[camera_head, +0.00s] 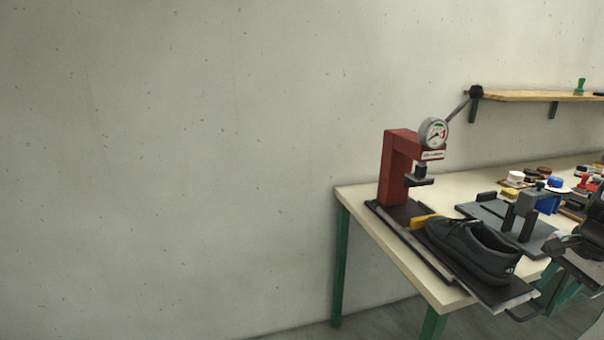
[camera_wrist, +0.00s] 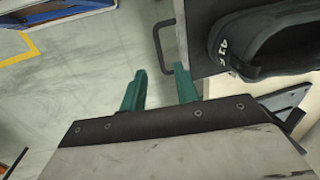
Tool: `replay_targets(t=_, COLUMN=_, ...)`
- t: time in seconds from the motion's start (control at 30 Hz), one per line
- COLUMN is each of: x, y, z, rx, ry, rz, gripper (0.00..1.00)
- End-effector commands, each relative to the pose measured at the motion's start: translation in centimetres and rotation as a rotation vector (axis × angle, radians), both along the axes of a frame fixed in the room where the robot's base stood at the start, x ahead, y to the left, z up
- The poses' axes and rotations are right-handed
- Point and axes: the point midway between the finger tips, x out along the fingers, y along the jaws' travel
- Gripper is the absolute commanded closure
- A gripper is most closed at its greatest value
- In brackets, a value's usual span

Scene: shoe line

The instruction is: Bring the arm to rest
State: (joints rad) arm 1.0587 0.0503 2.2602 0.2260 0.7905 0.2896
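My gripper (camera_wrist: 160,85) shows in the wrist view as two green fingers standing apart, with bare floor between them and nothing held. A dark handle (camera_wrist: 158,48) on the edge of a plate is just beyond the fingertips, and I cannot tell the exact distance. A black shoe (camera_wrist: 265,40) lies on that plate, above and right of the fingers. In the head view, part of my arm shows at the right edge, beside the table. The fingers are not clearly visible there.
The black shoe (camera_head: 470,249) lies on a sliding plate (camera_head: 507,296) overhanging the table (camera_head: 352,197). A red press (camera_head: 392,166) with a gauge (camera_head: 433,132) stands behind it. Grey fixtures (camera_head: 525,215) and small items crowd the right. A shelf (camera_head: 535,96) is on the wall. Left is clear.

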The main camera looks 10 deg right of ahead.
Motion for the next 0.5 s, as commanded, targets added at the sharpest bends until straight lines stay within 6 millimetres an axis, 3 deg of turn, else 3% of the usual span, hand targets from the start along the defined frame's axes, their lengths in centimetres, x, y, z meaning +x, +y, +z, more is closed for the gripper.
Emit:
replay_targets(t=0.1, x=-1.5, y=2.8, z=-0.1, rx=0.057, ry=0.048, rz=0.101, gripper=0.69)
replay_targets(t=0.37, x=-0.6, y=13.0, z=3.9, rx=0.055, ry=0.109, rz=0.499, gripper=0.69)
replay_targets(t=0.5, x=-0.7, y=19.0, z=6.1, rx=0.018, ry=0.129, rz=0.740, gripper=0.69)
